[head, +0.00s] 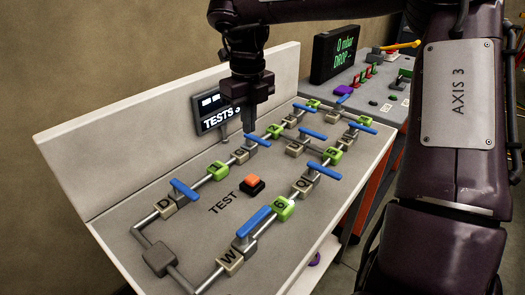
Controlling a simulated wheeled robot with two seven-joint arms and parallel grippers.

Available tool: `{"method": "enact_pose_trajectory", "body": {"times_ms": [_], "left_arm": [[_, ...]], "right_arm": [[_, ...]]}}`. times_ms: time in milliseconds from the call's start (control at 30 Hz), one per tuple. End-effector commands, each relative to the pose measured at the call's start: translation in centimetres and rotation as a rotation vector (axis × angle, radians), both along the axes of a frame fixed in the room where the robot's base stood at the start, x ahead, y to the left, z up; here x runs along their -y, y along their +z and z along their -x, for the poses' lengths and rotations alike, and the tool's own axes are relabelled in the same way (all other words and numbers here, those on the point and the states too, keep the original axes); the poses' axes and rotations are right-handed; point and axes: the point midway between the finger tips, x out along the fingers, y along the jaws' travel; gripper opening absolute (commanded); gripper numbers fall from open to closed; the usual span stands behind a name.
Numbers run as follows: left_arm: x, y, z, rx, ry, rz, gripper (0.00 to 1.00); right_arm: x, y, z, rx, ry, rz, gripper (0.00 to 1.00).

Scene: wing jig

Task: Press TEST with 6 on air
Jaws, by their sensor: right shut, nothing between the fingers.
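The TEST button (253,185) is an orange cap on a black base, on the grey bench top beside the printed word TEST. The green block marked 6 (283,207) sits on the near pipe run. The blue handle at block W (253,222) lies roughly along that pipe. The blue handle near block Q (322,171) lies across its pipe. My right gripper (249,128) is shut and empty, pointing down at the left end of the blue handle by block G (259,140); I cannot tell whether they touch. My left gripper is not in view.
A display (337,50) reads 0 mbar DROP. A counter (212,112) reads TESTS 3. Block D's blue handle (185,190) and several farther handles lie across the pipes. My arm covers the right side. A raised back panel (120,145) borders the bench.

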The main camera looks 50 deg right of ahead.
Motion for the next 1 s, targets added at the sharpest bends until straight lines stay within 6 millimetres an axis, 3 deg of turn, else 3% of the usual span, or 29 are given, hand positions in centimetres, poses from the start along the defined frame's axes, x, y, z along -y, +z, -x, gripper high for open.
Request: {"method": "enact_pose_trajectory", "body": {"times_ms": [200, 667, 767, 1000], "left_arm": [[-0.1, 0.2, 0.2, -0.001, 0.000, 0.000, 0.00], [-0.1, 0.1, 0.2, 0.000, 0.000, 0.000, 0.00], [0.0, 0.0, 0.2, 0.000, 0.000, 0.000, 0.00], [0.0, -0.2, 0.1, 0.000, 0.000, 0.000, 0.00]], "right_arm": [[-0.3, 0.1, 0.2, -0.014, 0.143, -0.002, 0.00], [-0.3, -0.4, 0.2, -0.016, 0.155, -0.004, 0.00], [-0.3, -1.5, 0.2, -0.017, 0.156, -0.005, 0.00], [-0.4, -6.3, 0.3, -0.019, 0.155, -0.008, 0.00]]}}
